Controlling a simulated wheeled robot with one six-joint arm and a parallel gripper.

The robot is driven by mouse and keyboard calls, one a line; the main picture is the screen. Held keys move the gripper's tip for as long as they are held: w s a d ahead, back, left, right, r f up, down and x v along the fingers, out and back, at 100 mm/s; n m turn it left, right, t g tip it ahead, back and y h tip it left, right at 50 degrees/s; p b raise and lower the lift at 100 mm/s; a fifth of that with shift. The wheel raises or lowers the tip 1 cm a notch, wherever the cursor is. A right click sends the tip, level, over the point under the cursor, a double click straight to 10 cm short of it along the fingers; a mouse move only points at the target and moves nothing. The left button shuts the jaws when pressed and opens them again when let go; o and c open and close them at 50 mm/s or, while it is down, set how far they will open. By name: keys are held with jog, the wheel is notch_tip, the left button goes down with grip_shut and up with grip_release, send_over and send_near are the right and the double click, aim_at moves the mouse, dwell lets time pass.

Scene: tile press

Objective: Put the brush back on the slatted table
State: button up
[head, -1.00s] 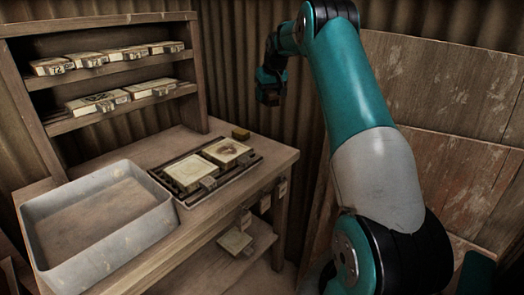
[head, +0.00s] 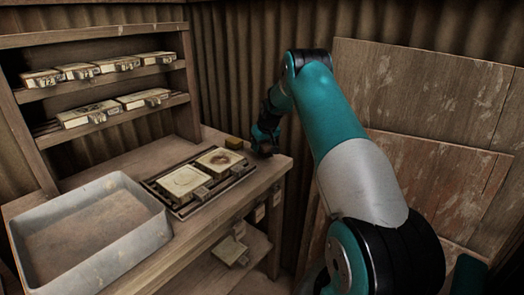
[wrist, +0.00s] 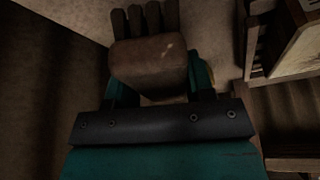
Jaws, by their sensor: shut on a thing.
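The brush (wrist: 150,62) is a worn brown block with several dark finger-like strips at its far end. In the wrist view it sits between the teal fingers of my gripper (wrist: 155,88), which is shut on it. In the head view my gripper (head: 265,143) points down at the right back corner of the wooden table (head: 185,150). The brush there is small and dark, low at the tabletop. I cannot tell whether it touches the wood. Pale tabletop (wrist: 218,25) shows around the brush in the wrist view.
A small yellowish block (head: 234,142) lies just left of my gripper. A slatted rack (head: 182,211) with two framed tiles lies in front of it. A grey tray (head: 150,245) stands at the left. Shelves (head: 110,82) with tiles rise behind. A corrugated wall (head: 235,70) is close behind.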

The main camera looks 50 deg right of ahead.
jog(key=shift+f, duration=1.25)
jog(key=shift+f, duration=0.2)
jog(key=o, duration=0.9)
jog(key=shift+r, duration=0.1)
jog(key=shift+r, duration=0.1)
